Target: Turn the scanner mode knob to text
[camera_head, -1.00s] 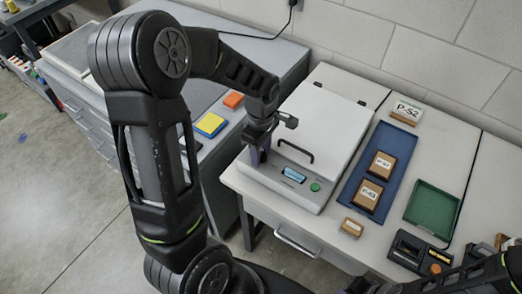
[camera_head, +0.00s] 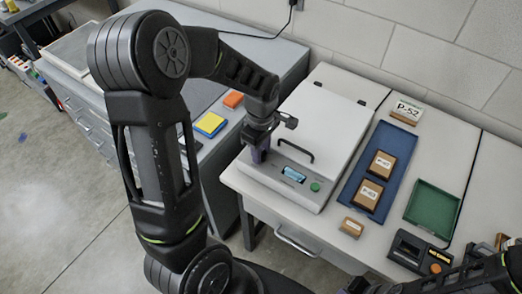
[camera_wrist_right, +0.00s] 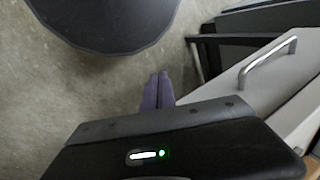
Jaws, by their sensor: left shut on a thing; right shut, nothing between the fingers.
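The scanner (camera_head: 328,120) is a white flatbed with a closed lid, a dark handle, a small lit display (camera_head: 294,174) and a green button (camera_head: 315,187) on its front panel. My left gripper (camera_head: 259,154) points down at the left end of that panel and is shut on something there. The mode knob is hidden by the gripper fingers, and the display text is too small to read. My right gripper (camera_wrist_right: 158,90) shows in the right wrist view with its fingers together and empty, over the floor beside the table.
Right of the scanner lie a blue tray (camera_head: 359,150) with labelled brown blocks, a green tray (camera_head: 432,208) and a dark device (camera_head: 419,252). A small labelled block (camera_head: 352,228) sits near the front edge. Yellow (camera_head: 210,124) and orange (camera_head: 233,99) items lie on the left cabinet.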

